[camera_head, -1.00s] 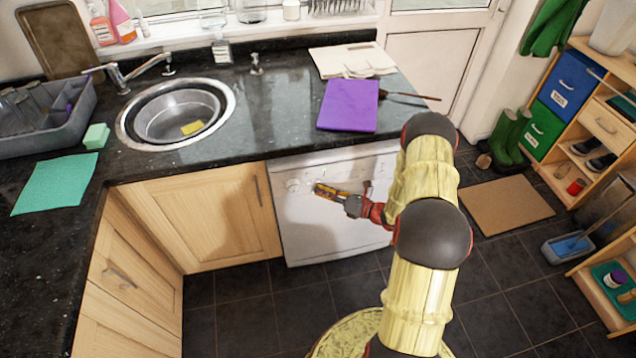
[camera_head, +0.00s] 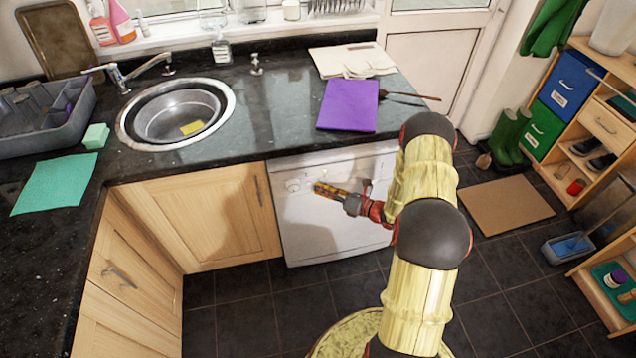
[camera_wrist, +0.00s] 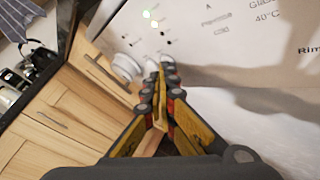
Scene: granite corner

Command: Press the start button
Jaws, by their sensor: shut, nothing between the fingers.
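The white appliance (camera_head: 305,228) stands under the worktop, with its control panel (camera_wrist: 205,45) along the top of its front. The panel has a round dial (camera_wrist: 127,67), small dark marks and lit green lights (camera_wrist: 150,17). My gripper (camera_head: 317,187) is shut and empty, with its tips at the panel, just right of the dial. In the wrist view the fingertips (camera_wrist: 160,66) are close to the panel beside the dial. I cannot tell whether they touch it. The start button cannot be made out for certain; the fingertips hide part of the panel.
The dark worktop (camera_head: 262,125) overhangs above the appliance. A wooden cupboard (camera_head: 213,218) adjoins it on the left. A purple board (camera_head: 348,105) lies on the worktop above. The tiled floor (camera_head: 251,318) in front is clear apart from my base.

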